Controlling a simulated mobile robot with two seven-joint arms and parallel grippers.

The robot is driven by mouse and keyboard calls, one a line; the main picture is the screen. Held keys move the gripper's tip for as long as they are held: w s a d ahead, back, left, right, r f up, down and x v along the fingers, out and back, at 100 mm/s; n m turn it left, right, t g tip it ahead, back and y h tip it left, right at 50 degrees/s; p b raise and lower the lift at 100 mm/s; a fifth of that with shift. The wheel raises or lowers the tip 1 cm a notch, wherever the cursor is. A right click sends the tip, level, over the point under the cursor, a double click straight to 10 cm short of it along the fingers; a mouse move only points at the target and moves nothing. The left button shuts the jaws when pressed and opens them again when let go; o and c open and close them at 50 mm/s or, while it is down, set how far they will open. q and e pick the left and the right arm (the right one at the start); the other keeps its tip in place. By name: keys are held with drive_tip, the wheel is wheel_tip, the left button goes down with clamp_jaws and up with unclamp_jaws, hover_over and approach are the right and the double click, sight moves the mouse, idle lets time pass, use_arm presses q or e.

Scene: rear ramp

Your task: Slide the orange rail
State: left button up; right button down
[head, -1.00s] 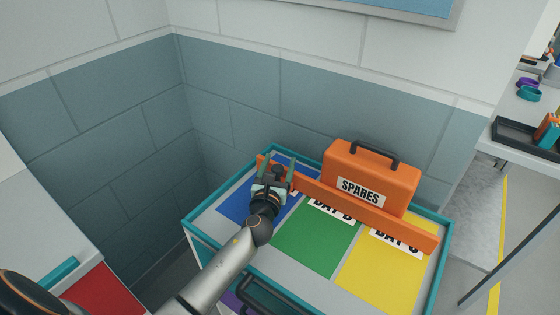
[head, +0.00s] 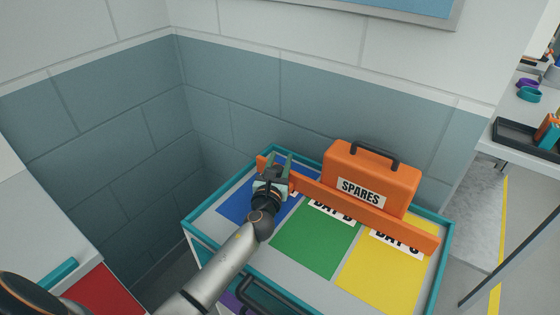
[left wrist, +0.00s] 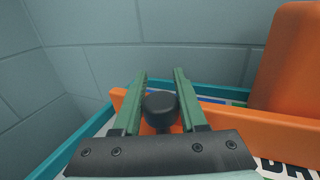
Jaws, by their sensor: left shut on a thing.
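The orange rail (head: 375,214) is a long low bar lying across the top of the teal-edged cart, in front of the orange SPARES case. It also shows in the left wrist view (left wrist: 250,128). A black knob (left wrist: 160,106) stands at the rail's left part. My left gripper (head: 277,163) is at that end, above the blue panel, with its green fingers on either side of the knob, shut on it. The fingers partly hide the rail's left end in the head view. My right gripper is not in view.
The SPARES case (head: 371,178) stands right behind the rail. Blue, green (head: 312,244) and yellow (head: 383,277) panels lie on the cart top, their labels partly covered by the rail. The cart's teal rim (head: 446,258) surrounds them. Grey-blue walls stand close behind and left.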

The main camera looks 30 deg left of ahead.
use_arm(q)
clamp_jaws()
idle(0.7)
